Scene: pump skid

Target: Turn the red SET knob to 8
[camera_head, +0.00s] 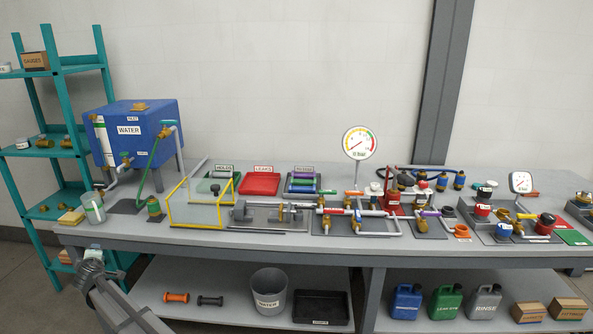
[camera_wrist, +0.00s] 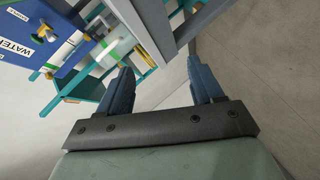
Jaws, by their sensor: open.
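Two red-topped round parts stand at the right end of the bench: one red knob (camera_head: 483,210) and another red knob (camera_head: 547,219) further right. Their labels are too small to read, so I cannot tell which is the SET knob or where it points. My gripper (camera_wrist: 160,78) shows in the wrist view with its two blue-grey fingers wide apart and nothing between them. In the head view my arm is at the lower left, in front of the bench, far from both red knobs. The wrist view shows no red knob.
The grey bench (camera_head: 270,247) carries a blue water tank (camera_head: 130,122), a clear yellow-edged guard (camera_head: 200,207), pipework, and a round gauge (camera_head: 359,143). A teal shelf (camera_head: 62,69) stands at the left. Jugs, a bucket (camera_head: 268,289) and boxes sit on the lower shelf.

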